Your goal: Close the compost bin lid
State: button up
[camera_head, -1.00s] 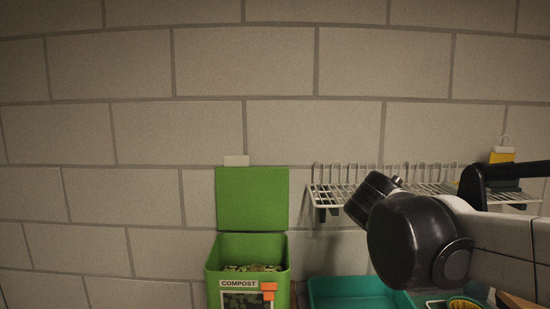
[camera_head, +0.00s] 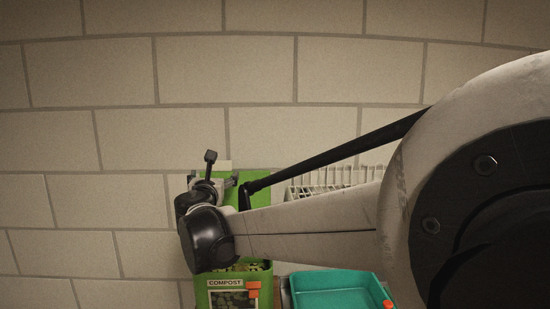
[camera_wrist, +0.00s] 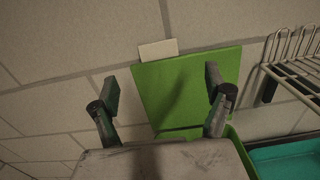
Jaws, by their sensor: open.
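The green compost bin (camera_head: 210,290) stands against the wall, with a "COMPOST" label and an orange tag on its front. Its lid (camera_wrist: 185,90) is raised upright at the back, flat to the wall; in the head view my arm covers much of the lid (camera_head: 262,205). A pale tab (camera_wrist: 158,50) shows at the lid's top edge. My gripper (camera_wrist: 163,93) is open and empty in front of the lid, its two fingers spread. In the head view my gripper (camera_head: 214,184) is above the bin, partly hidden by my wrist. Contact with the lid cannot be told.
A teal tray (camera_head: 335,288) sits right of the bin, and also shows in the wrist view (camera_wrist: 285,160). A white wire rack (camera_wrist: 295,65) is on the wall to the right. The wall (camera_head: 80,130) left of the bin is clear.

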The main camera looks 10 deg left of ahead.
aim_at(219, 164)
jog(key=shift+n, duration=0.3)
jog(key=p+x, duration=0.1)
jog(key=x, duration=0.5)
jog(key=p+x, duration=0.2)
jog(key=x, duration=0.5)
jog(key=shift+w+a+f, duration=0.15)
jog(key=shift+w+a, duration=0.1)
jog(key=shift+a, duration=0.05)
jog(key=c, duration=1.7)
jog(key=shift+s, duration=0.1)
